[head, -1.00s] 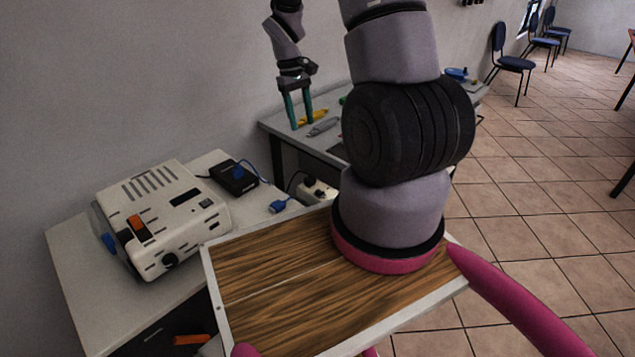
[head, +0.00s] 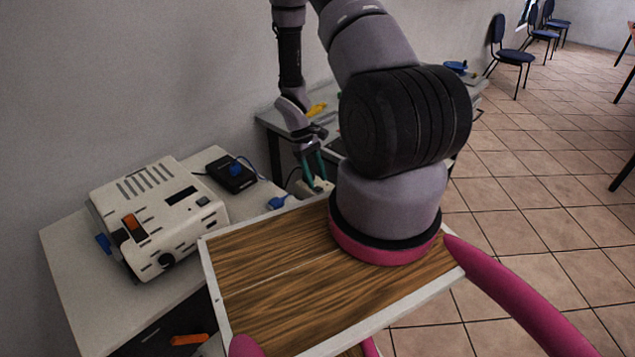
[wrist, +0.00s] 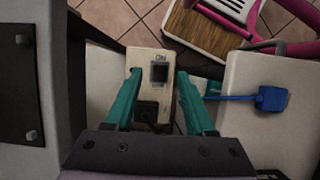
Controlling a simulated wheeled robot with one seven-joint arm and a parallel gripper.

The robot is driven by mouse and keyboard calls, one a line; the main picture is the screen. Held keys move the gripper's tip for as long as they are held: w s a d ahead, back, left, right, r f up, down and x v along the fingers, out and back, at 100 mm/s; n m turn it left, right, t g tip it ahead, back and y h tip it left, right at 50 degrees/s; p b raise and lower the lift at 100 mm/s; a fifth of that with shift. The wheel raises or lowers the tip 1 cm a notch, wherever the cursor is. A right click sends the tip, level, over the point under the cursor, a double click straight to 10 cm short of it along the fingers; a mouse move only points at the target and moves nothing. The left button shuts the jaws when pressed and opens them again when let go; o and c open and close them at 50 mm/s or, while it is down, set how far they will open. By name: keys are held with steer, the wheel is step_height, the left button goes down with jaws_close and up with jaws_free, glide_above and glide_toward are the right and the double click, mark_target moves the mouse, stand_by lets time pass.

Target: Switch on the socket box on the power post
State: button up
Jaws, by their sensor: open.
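The socket box (wrist: 142,62) is a pale beige block with the word ON near one end in the wrist view. A dark square switch (wrist: 160,75) sits below that word, and a black plug (wrist: 147,111) sits further down. My gripper (wrist: 159,76) is open, with its teal fingers to the left and right of the box in that view. I cannot tell whether they touch it. In the head view my gripper (head: 317,183) points down at the socket box (head: 327,186), which is partly hidden by the fingers. The power post is not clearly visible.
A white device (head: 150,215) and a black adapter (head: 232,176) stand on the left table (head: 75,255). A blue connector (wrist: 271,98) on a cable lies right of the box in the wrist view. Another table with tools stands behind.

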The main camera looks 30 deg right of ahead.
mark_target(318, 189)
steer(key=shift+x, duration=1.1)
jaws_close()
